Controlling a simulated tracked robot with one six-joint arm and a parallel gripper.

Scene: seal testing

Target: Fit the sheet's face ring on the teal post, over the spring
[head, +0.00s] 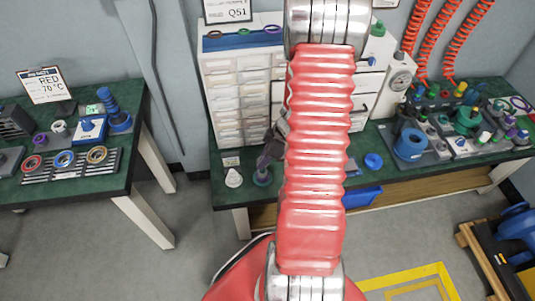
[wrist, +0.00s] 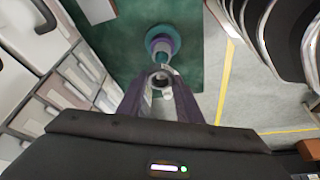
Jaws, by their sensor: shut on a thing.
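In the wrist view my gripper (wrist: 161,82) is shut on a small greyish ring (wrist: 160,77) held between its purple-grey fingers. Beyond the fingertips is the teal post (wrist: 162,57), standing on a round teal and purple base (wrist: 163,40). The ring appears close to the post's top; I cannot tell whether they touch. In the head view my gripper (head: 268,158) points down just above the post's base (head: 262,178), partly hidden by my red arm. The spring cannot be made out.
A white cone (head: 233,178) stands left of the post on the green bench (head: 222,192). A white drawer cabinet (head: 238,90) stands close behind. Right are a blue ring (head: 374,161) and crowded fixtures (head: 410,145). Another bench with a rack of rings (head: 64,159) is at left.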

